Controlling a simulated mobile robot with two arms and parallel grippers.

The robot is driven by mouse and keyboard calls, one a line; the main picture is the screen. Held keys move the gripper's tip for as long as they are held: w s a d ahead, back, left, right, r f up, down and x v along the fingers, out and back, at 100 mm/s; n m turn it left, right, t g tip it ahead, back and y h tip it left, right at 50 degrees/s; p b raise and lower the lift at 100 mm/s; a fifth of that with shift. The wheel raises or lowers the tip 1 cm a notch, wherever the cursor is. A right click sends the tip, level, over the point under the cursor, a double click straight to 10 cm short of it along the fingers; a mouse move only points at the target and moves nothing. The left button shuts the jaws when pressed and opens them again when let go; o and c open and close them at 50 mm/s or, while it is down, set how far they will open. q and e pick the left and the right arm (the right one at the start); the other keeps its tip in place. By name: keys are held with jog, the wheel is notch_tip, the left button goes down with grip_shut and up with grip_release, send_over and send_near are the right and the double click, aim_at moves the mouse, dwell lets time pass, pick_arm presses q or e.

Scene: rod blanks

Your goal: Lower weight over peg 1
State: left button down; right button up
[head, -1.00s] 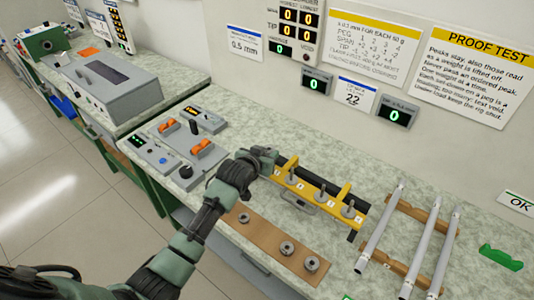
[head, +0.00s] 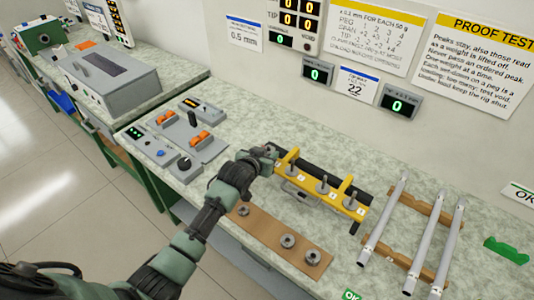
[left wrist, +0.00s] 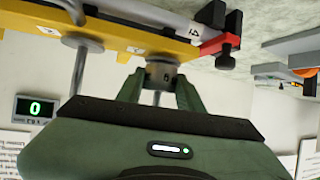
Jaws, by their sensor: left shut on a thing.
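My left gripper (head: 268,153) is at the left end of the yellow peg bar (head: 334,200). In the left wrist view, its green fingers (left wrist: 158,88) are shut on a grey round weight (left wrist: 158,72). A thin peg (left wrist: 156,98) shows beyond the weight, in line with its middle. The weight appears to be around this peg, close to the yellow bar; whether it touches the bar I cannot tell. In the head view the gripper hides this weight and peg. A neighbouring peg (left wrist: 80,68) stands beside it. My right gripper is not in view.
Several loose weights (head: 287,240) lie on a brown mat (head: 265,229) in front of the bar. Metal rods (head: 384,218) rest on wooden supports to the right. A control panel (head: 178,140) is at the left. Wall displays hang behind.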

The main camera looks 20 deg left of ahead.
pick_arm(q)
jog(key=c, duration=0.8)
grip_release()
jog(key=shift+c, duration=0.2)
jog(key=shift+s, duration=0.15)
jog(key=v, duration=0.7)
jog(key=shift+s+r+b, duration=0.15)
jog(key=shift+s+b, duration=0.15)
jog(key=shift+b, duration=0.1)
